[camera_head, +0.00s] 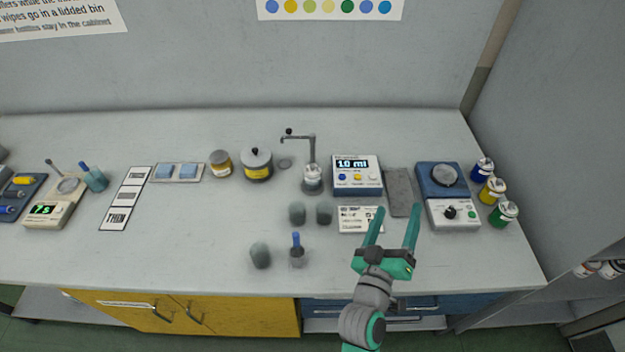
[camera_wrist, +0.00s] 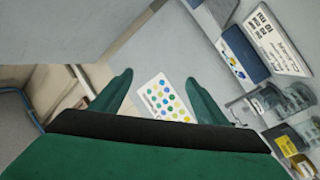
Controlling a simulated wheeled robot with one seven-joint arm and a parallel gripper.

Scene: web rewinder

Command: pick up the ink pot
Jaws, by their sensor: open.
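My gripper (camera_head: 397,210) is open and empty above the front right of the counter, its two green fingers pointing to the back wall. In the wrist view my gripper (camera_wrist: 160,78) shows both fingers apart with nothing held between them. I cannot tell for sure which thing is the ink pot. Blue (camera_head: 482,170), yellow (camera_head: 491,191) and green (camera_head: 503,214) bottles stand at the right end. My gripper is apart from all of these.
A display unit (camera_head: 357,176) and a blue-and-white device (camera_head: 447,196) stand behind my gripper. A tall stand (camera_head: 312,165) rises near the centre. Grey cups (camera_head: 297,213) and a blue-topped holder (camera_head: 297,252) are left of my gripper.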

